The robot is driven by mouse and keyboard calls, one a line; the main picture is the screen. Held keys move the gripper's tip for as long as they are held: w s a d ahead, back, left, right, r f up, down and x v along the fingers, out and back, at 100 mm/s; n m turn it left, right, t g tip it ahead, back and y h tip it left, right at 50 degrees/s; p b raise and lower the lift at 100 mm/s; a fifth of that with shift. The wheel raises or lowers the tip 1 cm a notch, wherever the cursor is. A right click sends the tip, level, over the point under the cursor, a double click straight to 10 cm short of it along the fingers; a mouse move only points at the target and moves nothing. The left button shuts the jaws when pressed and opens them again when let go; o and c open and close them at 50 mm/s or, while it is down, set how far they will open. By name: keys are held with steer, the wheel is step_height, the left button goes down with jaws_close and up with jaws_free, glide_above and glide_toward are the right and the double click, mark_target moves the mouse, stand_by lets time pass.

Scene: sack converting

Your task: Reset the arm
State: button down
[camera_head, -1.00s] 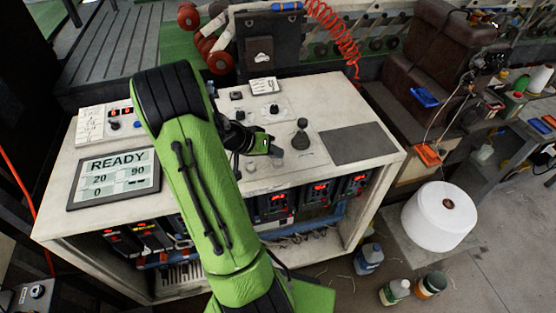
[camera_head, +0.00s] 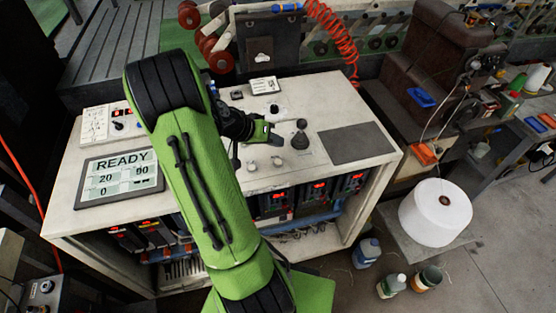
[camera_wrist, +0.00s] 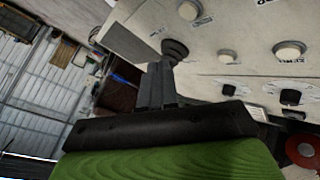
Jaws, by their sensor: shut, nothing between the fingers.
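My green arm reaches over the white control console (camera_head: 225,185) in the head view. My gripper (camera_head: 275,137) is shut and empty just above the console top, to the left of a dark knob (camera_head: 300,137). In the wrist view my gripper's dark fingers (camera_wrist: 158,80) are together, and the dark knob (camera_wrist: 175,50) shows just past their tips. I cannot tell whether they touch it. A display (camera_head: 118,178) reading READY, 20, 90 and 0 lies at the console's left.
Several small knobs and switches sit around my gripper, including two pale buttons (camera_head: 277,162). A dark flat panel (camera_head: 357,144) lies at the console's right. A red coiled hose (camera_head: 335,40) hangs behind.

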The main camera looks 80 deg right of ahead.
stand_by(0.7)
steer(key=w+a+r+n+t+y, duration=0.1)
steer(key=w+a+r+n+t, duration=0.35)
steer(key=w+a, duration=0.4)
steer(key=w+a+r+n+t, duration=0.4)
steer(key=w+a+r, duration=0.15)
steer(key=a, duration=0.55)
steer(key=s+a+r+n+t+y, duration=0.2)
steer(key=a+n, duration=0.3)
steer(key=a, duration=0.5)
steer(key=s+a+r+n+t+y, duration=0.2)
steer(key=a+n, duration=0.3)
steer(key=a, duration=0.5)
steer(key=shift+s+y, duration=0.6)
steer(key=shift+s, duration=0.25)
